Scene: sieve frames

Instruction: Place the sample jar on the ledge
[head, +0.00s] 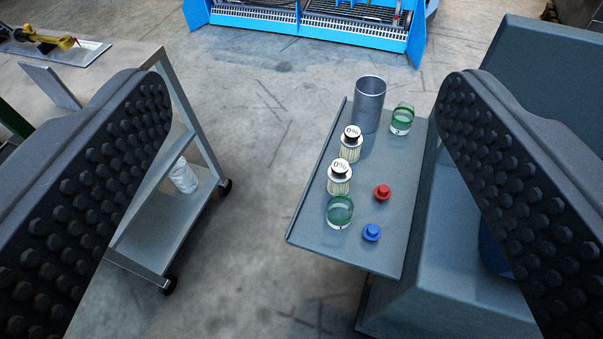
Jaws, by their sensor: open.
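My gripper (306,95) is open, its two dark studded fingers wide apart at the left and right of the view, with nothing held between them. The grey ledge (385,245) juts from a grey machine, seen between the fingers and nearer the right one. On it stand two green-tinted glass jars, one at the back right (402,119) and one at the front left (340,212). Two pale ribbed containers with "0%" on top (350,144) (339,178) also stand there. I cannot tell which of these vessels is the sample jar.
A metal cylinder (369,104) stands at the ledge's back. A red knob-like piece (382,192) and a blue one (372,232) are on its right side. A wheeled metal cart (150,225) at left holds a clear container (184,177). Floor between is clear; a blue machine (310,22) stands behind.

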